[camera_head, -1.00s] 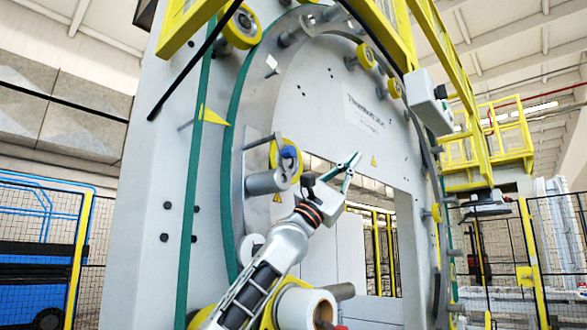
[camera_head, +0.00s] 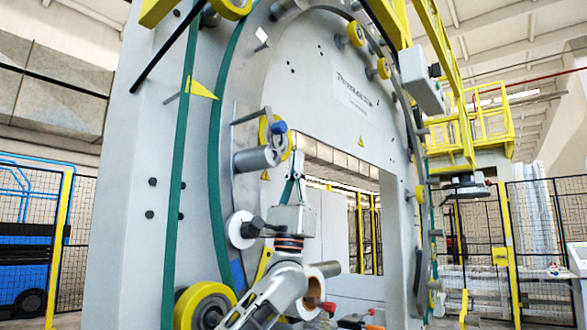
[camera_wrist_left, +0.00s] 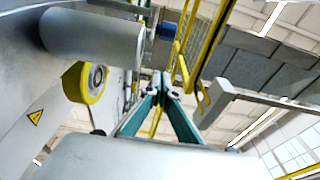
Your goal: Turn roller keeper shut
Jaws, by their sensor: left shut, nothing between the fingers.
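My left gripper (camera_head: 295,158) points upward with its teal fingers together and empty. It is in front of the machine's ring (camera_head: 232,185), just right of and below a yellow-rimmed roller (camera_head: 266,135) with a blue knob (camera_head: 279,127). The fingers appear apart from the knob. In the left wrist view the closed fingertips (camera_wrist_left: 164,80) are at the centre, with the blue knob (camera_wrist_left: 168,30) above them and the yellow roller (camera_wrist_left: 86,82) to the left. I cannot tell for sure which part is the roller keeper. My right gripper is not in view.
A grey cylinder (camera_head: 257,159) sticks out below the yellow roller. A white roller (camera_head: 240,229) and a black handle (camera_head: 262,227) lie lower, close to my left wrist. A larger yellow roller (camera_head: 205,305) is at the bottom. The machine's rectangular opening (camera_head: 340,215) is to the right.

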